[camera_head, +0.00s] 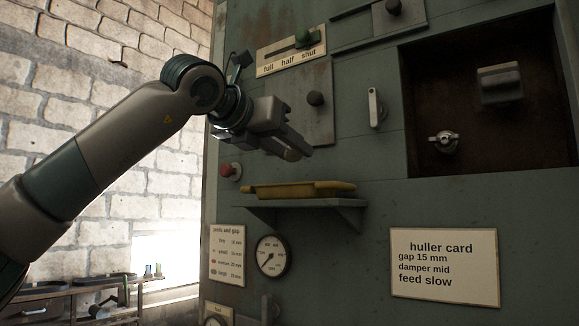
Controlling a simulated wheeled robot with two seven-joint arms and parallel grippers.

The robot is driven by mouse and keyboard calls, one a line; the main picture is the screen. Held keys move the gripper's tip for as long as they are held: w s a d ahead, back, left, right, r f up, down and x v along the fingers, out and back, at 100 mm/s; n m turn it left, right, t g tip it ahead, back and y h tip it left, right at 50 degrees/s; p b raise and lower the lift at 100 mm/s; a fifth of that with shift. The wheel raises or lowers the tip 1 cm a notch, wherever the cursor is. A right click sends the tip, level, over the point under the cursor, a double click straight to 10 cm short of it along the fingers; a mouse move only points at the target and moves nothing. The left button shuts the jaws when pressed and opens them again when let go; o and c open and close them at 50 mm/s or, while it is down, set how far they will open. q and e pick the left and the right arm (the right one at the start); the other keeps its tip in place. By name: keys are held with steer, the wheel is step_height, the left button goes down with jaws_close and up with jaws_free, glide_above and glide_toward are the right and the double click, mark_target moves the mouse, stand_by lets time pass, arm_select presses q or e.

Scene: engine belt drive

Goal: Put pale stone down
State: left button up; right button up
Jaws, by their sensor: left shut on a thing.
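My left gripper (298,150) reaches in from the left, in front of the green machine panel. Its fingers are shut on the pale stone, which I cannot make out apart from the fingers. The gripper is above a shallow yellow tray (298,190), apart from it. The tray sits on a small green shelf (345,214) fixed to the panel. No stone can be seen in the tray from this low angle. My right gripper is not in view.
A red button (230,170), a latch handle (375,108) and a dark knob (316,98) stick out near the gripper. A lever (303,39) is above it. A gauge (272,255) and a huller card (444,267) are below. An open recess (450,80) is at right.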

arm_select(q)
steer(key=shift+d, duration=0.1)
steer(key=shift+f, duration=0.2)
steer(key=shift+f+p, duration=0.5)
steer(key=shift+f, duration=1.15)
steer(key=shift+f+b, duration=0.25)
steer(key=shift+b, duration=0.15)
steer(key=shift+s+f+b, duration=0.1)
steer(key=shift+f+b, duration=0.25)
steer(key=shift+b, duration=0.15)
